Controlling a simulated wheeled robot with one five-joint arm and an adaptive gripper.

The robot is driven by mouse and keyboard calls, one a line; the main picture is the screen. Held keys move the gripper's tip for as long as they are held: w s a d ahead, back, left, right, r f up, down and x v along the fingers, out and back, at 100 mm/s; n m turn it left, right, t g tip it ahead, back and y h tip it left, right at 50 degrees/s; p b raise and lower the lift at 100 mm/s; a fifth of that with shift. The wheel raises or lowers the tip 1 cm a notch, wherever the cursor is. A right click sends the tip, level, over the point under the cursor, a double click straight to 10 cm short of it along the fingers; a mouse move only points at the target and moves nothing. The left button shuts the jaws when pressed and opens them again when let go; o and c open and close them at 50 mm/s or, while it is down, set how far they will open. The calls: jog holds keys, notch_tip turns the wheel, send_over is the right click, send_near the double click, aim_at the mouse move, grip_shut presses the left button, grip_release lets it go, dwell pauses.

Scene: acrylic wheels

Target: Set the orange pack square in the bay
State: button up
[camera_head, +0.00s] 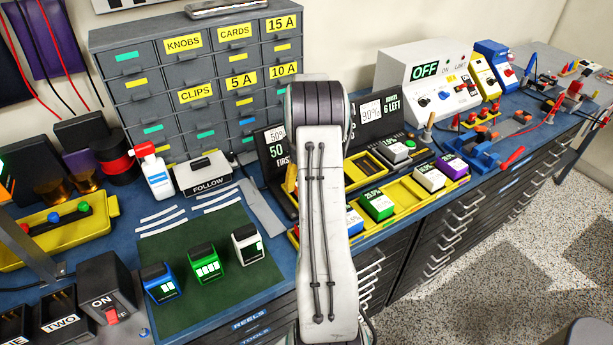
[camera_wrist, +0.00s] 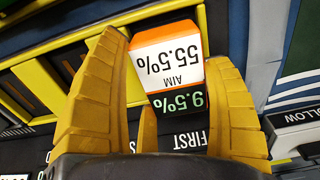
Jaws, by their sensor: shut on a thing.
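The orange pack (camera_wrist: 188,35) shows in the wrist view between the fingers of my gripper (camera_wrist: 166,52), which is shut on it. Its white label reads AIM 55.5%, upside down in this view. A dark face with green digits shows just below the label; I cannot tell whether it belongs to the pack. A yellow bay frame (camera_wrist: 42,92) with dark openings lies left of the fingers. In the head view, my arm hides my gripper and the orange pack. Yellow bay trays (camera_head: 405,190) show right of the arm, partly filled with packs.
A black panel marked FIRST (camera_wrist: 190,139) stands close by. A green pack (camera_head: 377,205) and a purple pack (camera_head: 453,166) sit in the front tray. Several packs stand on a green mat (camera_head: 200,270) at left. A white box marked FOLLOW (camera_head: 203,174) stands behind the mat.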

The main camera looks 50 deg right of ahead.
jog(key=shift+f, duration=0.25)
jog(key=shift+f, duration=0.1)
jog(key=o, duration=1.2)
jog(key=shift+o, duration=0.2)
